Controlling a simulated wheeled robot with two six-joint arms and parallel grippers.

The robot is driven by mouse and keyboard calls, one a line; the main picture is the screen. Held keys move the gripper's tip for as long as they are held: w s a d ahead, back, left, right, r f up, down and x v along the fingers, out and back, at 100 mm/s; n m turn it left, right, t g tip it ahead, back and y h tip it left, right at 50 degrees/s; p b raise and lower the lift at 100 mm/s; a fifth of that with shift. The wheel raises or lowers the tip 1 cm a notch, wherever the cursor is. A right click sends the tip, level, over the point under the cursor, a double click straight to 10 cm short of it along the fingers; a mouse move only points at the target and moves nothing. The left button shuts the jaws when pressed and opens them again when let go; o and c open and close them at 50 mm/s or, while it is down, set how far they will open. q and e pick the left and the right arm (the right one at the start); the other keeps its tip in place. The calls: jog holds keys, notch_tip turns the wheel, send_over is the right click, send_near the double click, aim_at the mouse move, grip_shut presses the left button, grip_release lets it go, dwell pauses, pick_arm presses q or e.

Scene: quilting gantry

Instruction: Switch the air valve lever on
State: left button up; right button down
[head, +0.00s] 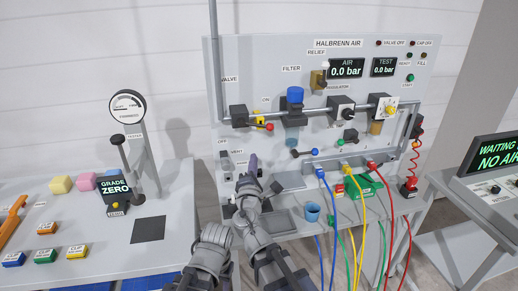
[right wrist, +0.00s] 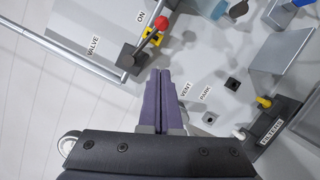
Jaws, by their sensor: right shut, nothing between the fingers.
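The air valve (head: 238,116) is a black block on the pipe at the panel's left, under the VALVE label. Its lever, with a yellow part and a red knob (head: 270,127), points right, toward the side of the ON label. In the right wrist view the red knob (right wrist: 162,24) shows above the fingertips, near the ON label (right wrist: 141,17). My right gripper (head: 252,162) has purple fingers, is shut and empty, and is below the lever. In the right wrist view its fingertips (right wrist: 160,73) are apart from the lever. My left gripper is not recognisable in view.
The pipe carries a blue-topped filter (head: 295,96) to the right of the valve. Coloured hoses (head: 360,195) hang at the right of the bench. The AIR display (head: 346,68) reads 0.0 bar.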

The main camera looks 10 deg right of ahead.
jog(key=p, duration=0.1)
send_near(267, 125)
jog(key=w+a+f, duration=0.3)
jog(key=w, duration=0.1)
jog(key=shift+w+d+r+p, duration=0.35)
jog(key=shift+w+d, duration=0.1)
jog(key=shift+d, duration=0.15)
jog(key=shift+w+d+r+p, duration=0.2)
jog(key=shift+w+d+r, duration=0.2)
jog(key=shift+d, duration=0.2)
jog(key=shift+w+d, duration=0.25)
jog(key=shift+d, duration=0.2)
jog(key=shift+r, duration=0.1)
jog(key=shift+d+r+p, duration=0.25)
jog(key=shift+r+p, duration=0.3)
jog(key=shift+p, duration=0.05)
jog(key=shift+d+r+p, duration=0.2)
jog(key=shift+r+p, duration=0.35)
jog(key=shift+p, duration=0.05)
